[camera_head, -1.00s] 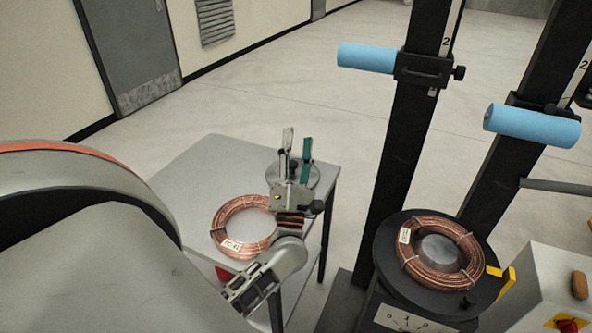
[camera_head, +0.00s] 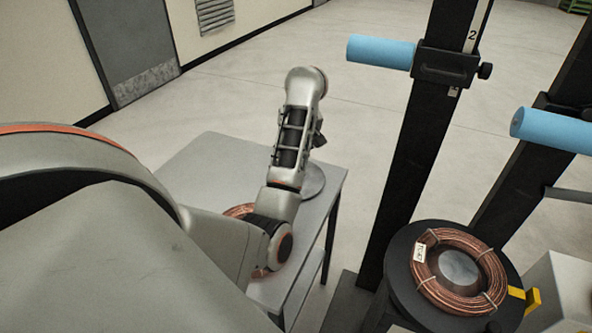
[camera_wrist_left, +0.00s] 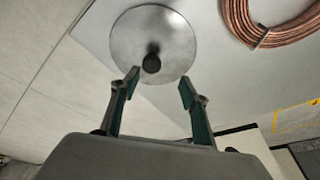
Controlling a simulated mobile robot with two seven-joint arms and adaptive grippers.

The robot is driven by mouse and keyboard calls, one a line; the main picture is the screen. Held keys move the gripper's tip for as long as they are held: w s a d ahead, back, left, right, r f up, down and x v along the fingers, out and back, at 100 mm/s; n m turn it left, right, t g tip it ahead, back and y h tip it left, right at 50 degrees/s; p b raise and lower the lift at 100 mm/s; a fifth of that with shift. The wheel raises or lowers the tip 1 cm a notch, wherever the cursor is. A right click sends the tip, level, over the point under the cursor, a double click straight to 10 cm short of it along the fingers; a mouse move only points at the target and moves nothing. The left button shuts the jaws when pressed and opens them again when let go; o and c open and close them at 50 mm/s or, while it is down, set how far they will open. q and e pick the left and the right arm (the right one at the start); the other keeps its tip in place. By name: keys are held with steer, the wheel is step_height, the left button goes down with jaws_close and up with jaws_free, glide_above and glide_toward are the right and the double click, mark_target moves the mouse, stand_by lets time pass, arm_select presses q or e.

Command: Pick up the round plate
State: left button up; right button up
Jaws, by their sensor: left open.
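The round plate (camera_wrist_left: 180,38) is a grey metal disc with a dark knob (camera_wrist_left: 152,63) at its centre. In the left wrist view it lies on the grey table, near the table's edge. In the head view only part of the plate (camera_head: 314,180) shows, beside my left forearm and wrist, which hide the rest. My left gripper (camera_wrist_left: 158,82) is open and empty, its two fingertips apart on either side below the knob in the wrist view. It does not visibly touch the plate. In the head view its fingers are hidden. My right gripper is not in view.
A copper coil (camera_wrist_left: 262,28) lies on the table (camera_head: 215,160) beside the plate, mostly hidden by my arm in the head view. Another coil (camera_head: 478,287) sits on a black turntable (camera_head: 398,262) at the right. Black posts with blue rollers (camera_head: 380,51) stand near the table.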

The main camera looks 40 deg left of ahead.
mark_target(314, 181)
arm_select(q)
steer(key=shift+w+d+f+h+b, duration=0.1)
steer(key=shift+w+f+h+b, duration=0.15)
steer(key=shift+f, duration=0.2)
steer(key=shift+w+f+h+b, duration=0.1)
steer(key=shift+f+b, duration=0.25)
steer(key=shift+f, duration=0.1)
steer(key=b+x, duration=0.1)
steer(key=x, duration=0.2)
steer(key=w+b+x, duration=0.1)
steer(key=x, duration=0.1)
steer(key=shift+b, duration=0.35)
steer(key=shift+f, duration=0.25)
jaws_close()
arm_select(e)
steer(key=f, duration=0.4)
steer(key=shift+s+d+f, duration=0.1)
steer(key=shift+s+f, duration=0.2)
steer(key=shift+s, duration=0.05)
